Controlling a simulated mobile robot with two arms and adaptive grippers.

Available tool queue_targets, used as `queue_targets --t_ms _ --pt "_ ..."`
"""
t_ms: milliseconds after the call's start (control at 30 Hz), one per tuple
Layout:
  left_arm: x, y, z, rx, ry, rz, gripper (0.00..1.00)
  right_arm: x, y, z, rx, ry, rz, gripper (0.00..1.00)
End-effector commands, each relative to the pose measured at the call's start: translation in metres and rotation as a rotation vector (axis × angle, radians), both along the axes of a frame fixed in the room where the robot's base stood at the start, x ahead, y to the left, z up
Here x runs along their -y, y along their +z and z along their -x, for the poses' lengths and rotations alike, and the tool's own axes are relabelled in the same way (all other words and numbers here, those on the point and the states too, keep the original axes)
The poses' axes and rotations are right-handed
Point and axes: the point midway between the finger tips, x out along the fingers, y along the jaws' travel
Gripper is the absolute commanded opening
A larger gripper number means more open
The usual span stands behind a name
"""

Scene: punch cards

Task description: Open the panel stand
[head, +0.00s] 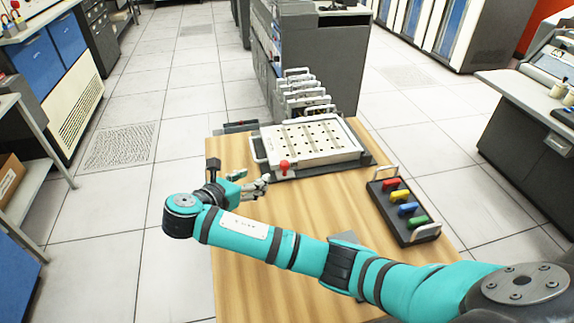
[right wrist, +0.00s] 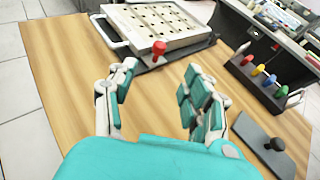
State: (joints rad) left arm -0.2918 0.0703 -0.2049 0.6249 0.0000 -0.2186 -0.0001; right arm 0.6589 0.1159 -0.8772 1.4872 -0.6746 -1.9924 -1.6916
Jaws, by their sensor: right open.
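The panel stand (head: 312,141) lies flat at the far side of the wooden table, on a dark base. It is a pale panel with rows of dark holes and a metal handle on its left side. A red knob (head: 284,167) sticks up at its near left corner; it also shows in the right wrist view (right wrist: 159,47). My right gripper (head: 262,183) is open and empty, just short of and left of the knob. In the right wrist view its fingers (right wrist: 160,75) are spread, with the knob beyond the gap between them. My left gripper is not in view.
A dark tray (head: 403,212) with several coloured handles stands at the table's right. A grey plate with a black knob (right wrist: 277,144) lies nearer. Several upright panels with handles (head: 303,95) stand behind the panel stand. The table's (head: 240,285) near left is clear.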

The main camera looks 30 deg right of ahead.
Motion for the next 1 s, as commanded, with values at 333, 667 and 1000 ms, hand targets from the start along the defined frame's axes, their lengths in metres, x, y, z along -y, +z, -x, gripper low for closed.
queue_targets --t_ms 333,667,1000 --pt "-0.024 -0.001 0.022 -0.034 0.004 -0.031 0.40 0.059 -0.026 -0.032 -0.002 -0.006 0.000 0.50" --pt "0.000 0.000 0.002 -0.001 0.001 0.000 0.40 0.112 -0.052 -0.063 -0.002 -0.005 -0.003 0.50" --pt "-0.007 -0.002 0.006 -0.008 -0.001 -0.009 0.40 0.132 -0.062 -0.077 0.002 -0.002 -0.004 0.50"
